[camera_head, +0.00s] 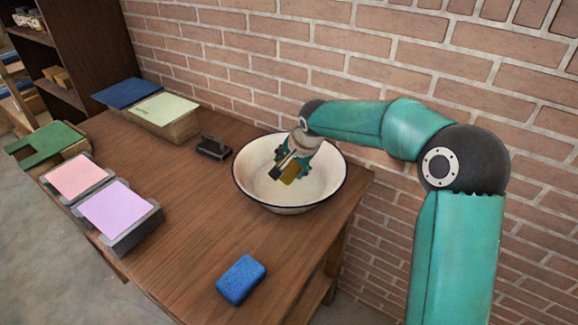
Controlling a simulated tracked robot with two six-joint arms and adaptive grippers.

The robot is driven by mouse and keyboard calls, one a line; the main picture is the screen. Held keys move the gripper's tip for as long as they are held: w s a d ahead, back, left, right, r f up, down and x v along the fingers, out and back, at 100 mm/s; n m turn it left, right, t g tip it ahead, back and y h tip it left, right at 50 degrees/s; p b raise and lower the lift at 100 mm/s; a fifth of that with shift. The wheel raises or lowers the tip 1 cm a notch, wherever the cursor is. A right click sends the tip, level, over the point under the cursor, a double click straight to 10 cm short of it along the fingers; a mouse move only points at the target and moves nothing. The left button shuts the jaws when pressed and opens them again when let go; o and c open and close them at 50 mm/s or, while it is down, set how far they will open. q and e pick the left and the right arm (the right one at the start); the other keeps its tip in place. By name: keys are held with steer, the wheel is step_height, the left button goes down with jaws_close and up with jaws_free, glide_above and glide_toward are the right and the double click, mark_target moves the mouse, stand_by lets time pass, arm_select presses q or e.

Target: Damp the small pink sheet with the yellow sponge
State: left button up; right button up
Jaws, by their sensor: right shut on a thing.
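A small pink sheet (76,176) lies on a dark-edged block at the left of the table. My right gripper (284,174) reaches down into a white basin (325,192) with a dark rim. It is shut on the yellow sponge (291,173), which is partly hidden by the fingers. The sponge is inside the basin's outline; I cannot tell whether it touches the bottom. My left gripper does not show.
A lilac sheet (117,209) on a similar block sits right next to the pink one. A blue sponge (241,279) lies near the front edge. Pale green (165,108), blue (127,93) and dark green (42,143) pieces stand behind. The table's middle is clear.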

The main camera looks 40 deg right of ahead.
mark_target(291, 163)
steer(key=shift+r+p, duration=2.85)
steer(key=shift+r, duration=1.5)
step_height(291, 163, up, 4)
steer(key=p, duration=0.2)
steer(key=shift+p, duration=0.3)
